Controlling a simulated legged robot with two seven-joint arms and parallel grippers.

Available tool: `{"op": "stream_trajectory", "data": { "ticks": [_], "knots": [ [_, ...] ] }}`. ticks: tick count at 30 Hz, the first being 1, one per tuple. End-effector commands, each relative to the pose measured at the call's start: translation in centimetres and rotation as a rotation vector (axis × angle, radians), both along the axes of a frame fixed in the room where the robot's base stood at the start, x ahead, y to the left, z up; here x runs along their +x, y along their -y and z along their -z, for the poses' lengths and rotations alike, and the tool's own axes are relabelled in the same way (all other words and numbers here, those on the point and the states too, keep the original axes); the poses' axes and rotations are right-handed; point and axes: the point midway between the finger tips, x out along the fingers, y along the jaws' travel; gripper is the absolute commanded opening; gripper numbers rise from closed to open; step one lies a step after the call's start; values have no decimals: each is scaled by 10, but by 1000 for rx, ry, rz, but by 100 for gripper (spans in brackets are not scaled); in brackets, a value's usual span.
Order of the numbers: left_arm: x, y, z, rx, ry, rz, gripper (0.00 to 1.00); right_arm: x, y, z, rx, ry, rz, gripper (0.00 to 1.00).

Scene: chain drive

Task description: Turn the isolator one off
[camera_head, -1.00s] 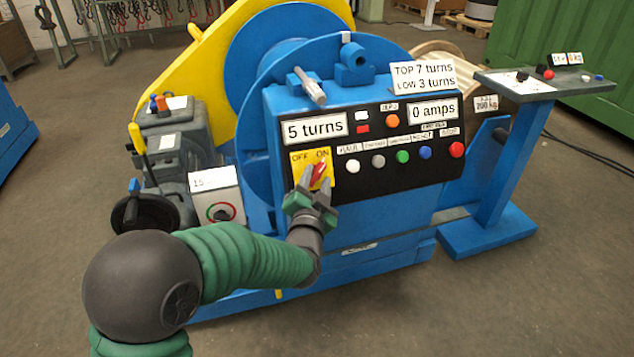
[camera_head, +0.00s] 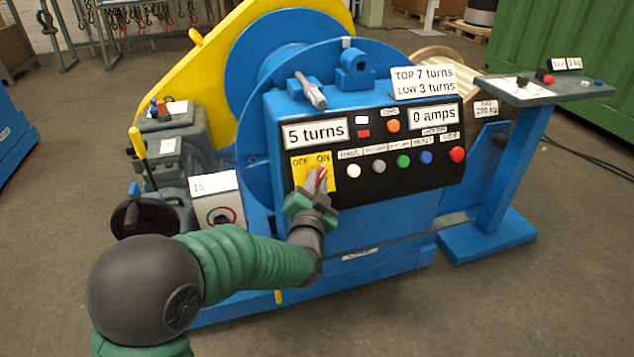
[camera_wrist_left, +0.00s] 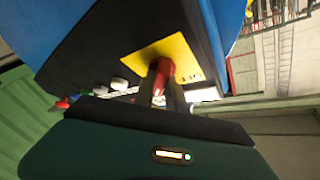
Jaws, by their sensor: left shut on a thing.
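The isolator is a red rotary handle (camera_head: 320,179) on a yellow plate (camera_head: 300,174) marked OFF on the left and ON on the right. It sits at the left end of the black panel on the blue machine. My left gripper (camera_head: 318,182) is at the plate with its fingers closed on the red handle, hiding much of it. The handle appears to point up toward ON. In the left wrist view the red handle (camera_wrist_left: 161,70) stands out from the yellow plate (camera_wrist_left: 180,50) between the fingers. My right gripper is not in view.
Right of the isolator the panel (camera_head: 400,180) has a row of coloured buttons, including a red one (camera_head: 457,154). Displays read 5 turns (camera_head: 315,132) and 0 amps (camera_head: 433,116). A grey box with a dial (camera_head: 220,212) is at left. A blue stand (camera_head: 510,165) is at right.

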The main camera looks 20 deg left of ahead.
Motion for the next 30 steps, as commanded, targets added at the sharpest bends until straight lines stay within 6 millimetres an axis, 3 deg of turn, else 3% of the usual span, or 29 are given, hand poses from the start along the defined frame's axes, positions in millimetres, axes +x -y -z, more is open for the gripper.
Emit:
{"op": "stream_trajectory", "data": {
  "ticks": [11, 30],
  "knots": [
    [0, 4, 5, -110, 69, -61, 0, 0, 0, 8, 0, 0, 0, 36],
    [1, 7, 5, -547, 359, -326, 0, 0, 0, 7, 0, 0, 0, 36]
  ]
}}
